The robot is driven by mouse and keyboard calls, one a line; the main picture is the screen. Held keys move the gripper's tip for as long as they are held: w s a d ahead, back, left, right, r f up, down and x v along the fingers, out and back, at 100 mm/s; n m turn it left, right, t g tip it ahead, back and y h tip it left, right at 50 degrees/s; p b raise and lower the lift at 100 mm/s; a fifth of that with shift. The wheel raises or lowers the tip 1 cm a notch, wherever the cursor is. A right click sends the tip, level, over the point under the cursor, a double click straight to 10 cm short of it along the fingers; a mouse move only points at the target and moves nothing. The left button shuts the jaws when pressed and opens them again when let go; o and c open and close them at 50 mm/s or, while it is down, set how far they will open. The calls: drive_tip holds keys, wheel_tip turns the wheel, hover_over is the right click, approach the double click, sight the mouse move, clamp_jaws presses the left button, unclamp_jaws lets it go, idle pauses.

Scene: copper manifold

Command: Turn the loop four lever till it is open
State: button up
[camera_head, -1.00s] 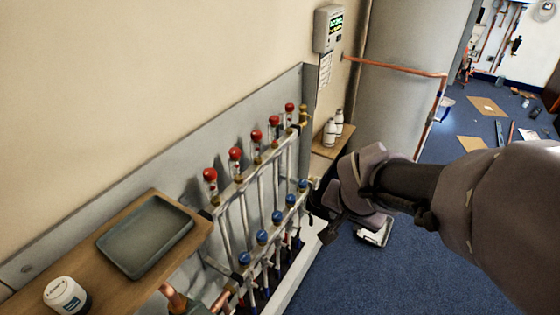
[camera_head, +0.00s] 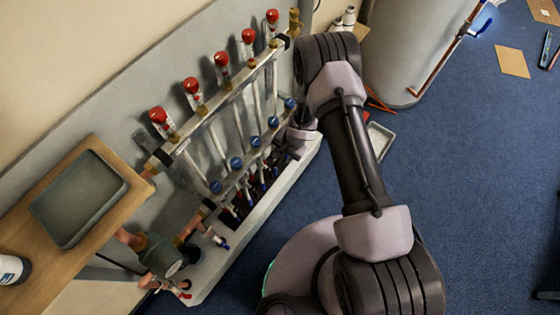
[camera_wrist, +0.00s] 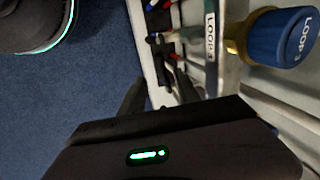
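The manifold's lower bar (camera_head: 245,155) carries a row of blue caps in the head view. In the wrist view one blue cap (camera_wrist: 285,38) reads LOOP 3, and a white tag (camera_wrist: 210,35) beside it begins with LOOP. Several small levers (camera_wrist: 160,40) with dark, red and white parts show beyond my fingers. I cannot tell which is loop four's, nor how it is turned. My gripper (camera_wrist: 160,88) has its two dark fingers apart, pointing at the levers, with no clear contact seen. In the head view my wrist (camera_head: 301,136) is at the manifold's right end, and the fingertips are unclear.
Red-capped gauges (camera_head: 222,60) line the upper bar. A wooden shelf (camera_head: 20,238) with a grey tray (camera_head: 62,240) stands at left. A pump (camera_head: 162,257) sits below it. A pale tray (camera_head: 378,143) lies on the blue floor, which is largely clear at right.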

sight(279, 160)
drive_tip(key=b+x, duration=0.2)
drive_tip(key=x, duration=0.4)
drive_tip(key=shift+w+f, duration=0.1)
drive_tip(key=shift+f, duration=0.05)
drive_tip(key=shift+c, duration=0.5)
clamp_jaws()
idle(0.6)
